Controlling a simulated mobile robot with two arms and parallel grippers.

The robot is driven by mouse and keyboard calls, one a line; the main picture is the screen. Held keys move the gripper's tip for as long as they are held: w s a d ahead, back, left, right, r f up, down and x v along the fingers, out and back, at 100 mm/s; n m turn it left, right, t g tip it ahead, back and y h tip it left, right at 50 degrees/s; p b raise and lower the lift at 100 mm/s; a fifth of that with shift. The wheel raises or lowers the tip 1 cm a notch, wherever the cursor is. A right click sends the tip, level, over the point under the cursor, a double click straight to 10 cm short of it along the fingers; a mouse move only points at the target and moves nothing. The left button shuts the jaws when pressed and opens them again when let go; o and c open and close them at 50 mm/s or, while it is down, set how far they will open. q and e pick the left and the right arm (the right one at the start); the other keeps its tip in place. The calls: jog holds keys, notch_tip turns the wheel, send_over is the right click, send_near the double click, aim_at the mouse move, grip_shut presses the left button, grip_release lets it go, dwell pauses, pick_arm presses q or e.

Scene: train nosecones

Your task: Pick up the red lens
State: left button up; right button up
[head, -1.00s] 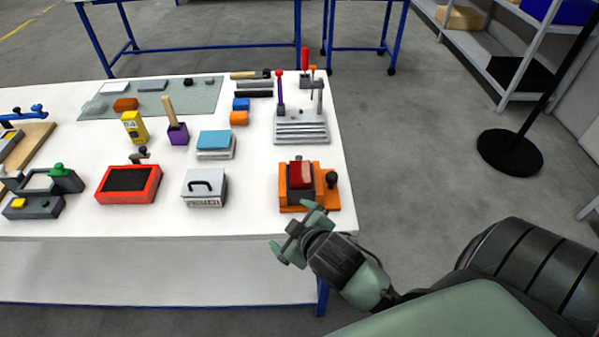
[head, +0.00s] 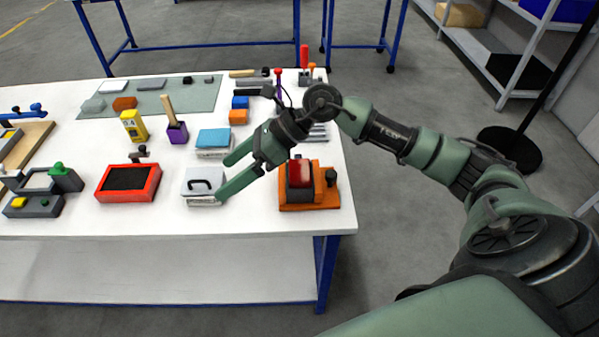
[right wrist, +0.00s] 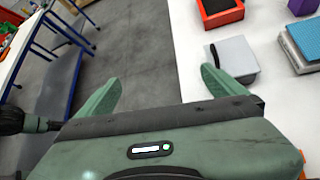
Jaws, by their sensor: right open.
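The red lens (head: 300,172) sits in a dark holder on an orange base (head: 298,207) near the right end of the white table. My right gripper (head: 222,178) is open and empty. In the head view it shows to the left of the red lens, over the area of the grey box with a black handle (head: 203,181). Its two green fingers are spread wide in the right wrist view (right wrist: 155,88), with the grey box (right wrist: 236,57) beyond the right finger. The red lens does not clearly show in the right wrist view. My left gripper is not in view.
A red tray (head: 128,183), a blue-topped block (head: 213,140) and a purple holder with a stick (head: 177,132) stand to the left. A grey press with a red-handled lever is partly hidden behind my right arm. The table's front strip (head: 150,222) is clear.

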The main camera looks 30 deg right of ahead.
jog(key=d+f+n+h, duration=0.1)
jog(key=d+f+h, duration=0.15)
jog(key=d, duration=0.55)
jog(key=g+h, duration=0.2)
jog(key=h, duration=0.3)
send_near(299, 169)
jog(key=shift+s+a+f, duration=0.35)
jog(key=shift+s+a, duration=0.05)
jog(key=shift+a, duration=0.2)
jog(key=shift+d+f, duration=0.15)
jog(key=shift+d, duration=0.2)
jog(key=p+x, duration=0.1)
jog(key=x, duration=0.1)
jog(key=p+x, duration=0.1)
jog(key=x, duration=0.1)
jog(key=p+x, duration=0.1)
jog(key=x, duration=0.1)
jog(key=shift+w+d+f, duration=0.1)
jog(key=shift+w+f, duration=0.05)
jog(key=shift+w, duration=0.2)
jog(key=shift+w+f+p, duration=0.15)
jog(key=shift+f+p, duration=0.15)
jog(key=shift+f, duration=0.3)
jog(key=c, duration=1.5)
jog(key=shift+r, duration=0.1)
jog(key=shift+c, duration=0.5)
